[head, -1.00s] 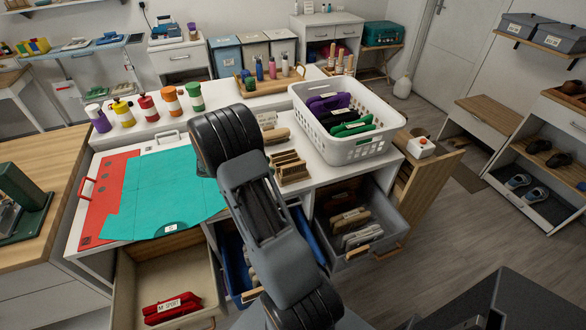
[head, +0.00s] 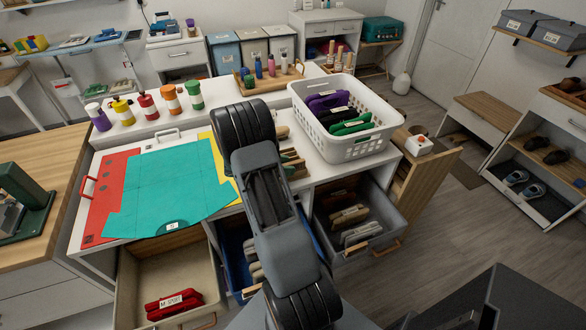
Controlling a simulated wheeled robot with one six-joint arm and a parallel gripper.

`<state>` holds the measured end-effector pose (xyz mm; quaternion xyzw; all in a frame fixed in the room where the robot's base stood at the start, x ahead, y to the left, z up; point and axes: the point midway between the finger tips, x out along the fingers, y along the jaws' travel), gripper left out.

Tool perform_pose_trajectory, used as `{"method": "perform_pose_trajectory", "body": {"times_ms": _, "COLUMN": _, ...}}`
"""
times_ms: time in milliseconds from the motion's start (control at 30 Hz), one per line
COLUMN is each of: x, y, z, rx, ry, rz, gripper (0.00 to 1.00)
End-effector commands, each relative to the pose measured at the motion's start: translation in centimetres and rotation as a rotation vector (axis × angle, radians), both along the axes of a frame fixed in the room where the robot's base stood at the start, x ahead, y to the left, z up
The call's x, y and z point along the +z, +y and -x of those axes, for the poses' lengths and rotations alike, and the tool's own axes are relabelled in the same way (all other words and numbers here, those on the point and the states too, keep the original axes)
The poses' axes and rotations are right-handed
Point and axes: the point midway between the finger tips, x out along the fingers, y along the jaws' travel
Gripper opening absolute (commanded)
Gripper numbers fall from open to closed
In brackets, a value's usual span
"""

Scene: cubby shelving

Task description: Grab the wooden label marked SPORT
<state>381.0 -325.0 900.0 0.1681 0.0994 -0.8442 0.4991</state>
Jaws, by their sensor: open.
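Several small wooden pieces (head: 293,163) lie on the white counter, partly hidden behind my arm. I cannot read any marking on them, so I cannot tell which is the wooden SPORT label. Red folded items (head: 172,306) in the beige left drawer (head: 155,268) carry a white tag that appears to read M SPORT. My arm reaches up from the bottom across the counter's front. My gripper is not visible; its end is hidden behind or beyond the arm.
A white basket (head: 355,148) with purple, black and green items stands right of the arm. Blue (head: 236,262) and grey (head: 345,252) drawers stand open below. A teal sheet (head: 165,190) covers the counter's left. Several coloured bottles (head: 145,106) line the back. Open floor lies to the right.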

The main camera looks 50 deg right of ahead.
Motion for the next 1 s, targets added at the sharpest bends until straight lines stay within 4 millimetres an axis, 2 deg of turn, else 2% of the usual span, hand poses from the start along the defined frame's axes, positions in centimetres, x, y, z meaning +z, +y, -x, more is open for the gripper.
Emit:
{"method": "perform_pose_trajectory", "body": {"times_ms": 67, "x": -0.01, "y": 0.01, "z": -0.01, "rx": 0.0, "ry": 0.0, "rz": 0.0, "gripper": 0.46}}
{"method": "perform_pose_trajectory", "body": {"times_ms": 533, "x": 0.02, "y": 0.02, "z": 0.0, "rx": -0.001, "ry": 0.0, "rz": 0.0, "gripper": 0.01}}
{"method": "perform_pose_trajectory", "body": {"times_ms": 867, "x": 0.09, "y": 0.01, "z": -0.01, "rx": -0.001, "ry": 0.0, "rz": 0.0, "gripper": 0.0}}
{"method": "perform_pose_trajectory", "body": {"times_ms": 1000, "x": 0.69, "y": 0.0, "z": -0.03, "rx": -0.001, "ry": -0.002, "rz": 0.001, "gripper": 0.0}}
